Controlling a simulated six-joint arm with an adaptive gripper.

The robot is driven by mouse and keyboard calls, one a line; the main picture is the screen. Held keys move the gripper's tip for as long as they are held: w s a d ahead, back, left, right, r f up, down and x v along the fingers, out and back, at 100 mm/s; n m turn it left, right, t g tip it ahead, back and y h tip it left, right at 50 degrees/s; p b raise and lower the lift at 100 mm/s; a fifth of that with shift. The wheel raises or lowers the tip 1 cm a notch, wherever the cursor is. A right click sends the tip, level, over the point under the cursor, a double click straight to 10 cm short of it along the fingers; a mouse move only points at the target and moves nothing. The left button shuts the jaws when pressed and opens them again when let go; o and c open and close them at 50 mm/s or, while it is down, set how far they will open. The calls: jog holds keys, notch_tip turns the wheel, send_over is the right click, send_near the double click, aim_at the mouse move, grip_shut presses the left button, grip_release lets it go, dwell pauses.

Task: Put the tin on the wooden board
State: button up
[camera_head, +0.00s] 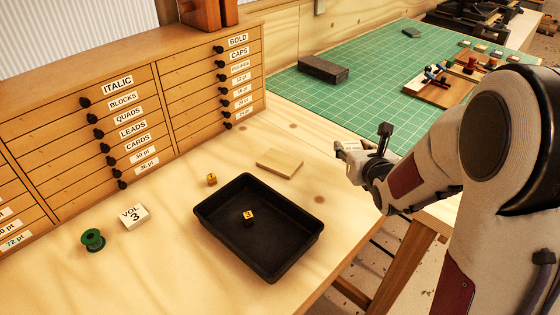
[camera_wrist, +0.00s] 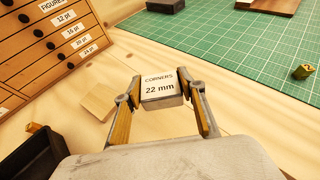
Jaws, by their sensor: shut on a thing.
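The tin (camera_wrist: 161,89) is a small grey box with a white label reading "CORNERS 22 mm". My gripper (camera_wrist: 162,92) is shut on it, one finger on each side, label facing the wrist camera. In the head view my gripper (camera_head: 361,146) is near the mat's front edge, with the tin (camera_head: 346,146) partly hidden at its tip. A small pale wooden board (camera_head: 279,162) lies flat and bare on the table, left of my gripper; it also shows in the wrist view (camera_wrist: 98,101). The tin is apart from this board; its height above the table is unclear.
A black tray (camera_head: 215,226) holds a numbered cube (camera_head: 249,216). Another cube (camera_head: 211,179), a "VOL 3" box (camera_head: 134,217) and a green spool (camera_head: 93,239) stand left. A dark block (camera_head: 323,69) and a larger board with parts (camera_head: 422,92) are on the green mat (camera_head: 380,55). Drawers line the back.

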jog(key=d, duration=0.1)
jog(key=d+f, duration=0.1)
jog(key=d, duration=0.1)
jog(key=shift+s+d+f+m+h, duration=0.1)
jog(key=shift+s+d+m+h, duration=0.05)
jog(key=shift+d+m+h, duration=0.2)
jog(key=shift+a+f, duration=0.1)
jog(key=shift+f, duration=0.05)
jog(key=w+a+r+n+y, duration=0.1)
jog(key=w+a+n+y, duration=0.15)
jog(key=a, duration=0.35)
jog(key=w+a+r+n+y, duration=0.2)
jog(key=w+a, duration=0.1)
jog(key=a, duration=0.2)
jog(key=r+n+g+y, duration=0.2)
jog(key=n+g+y, duration=0.2)
jog(key=y, duration=0.1)
send_over(280, 161)
jog(key=shift+f, duration=0.1)
jog(key=shift+f, duration=3.15)
jog(key=shift+f, duration=1.85)
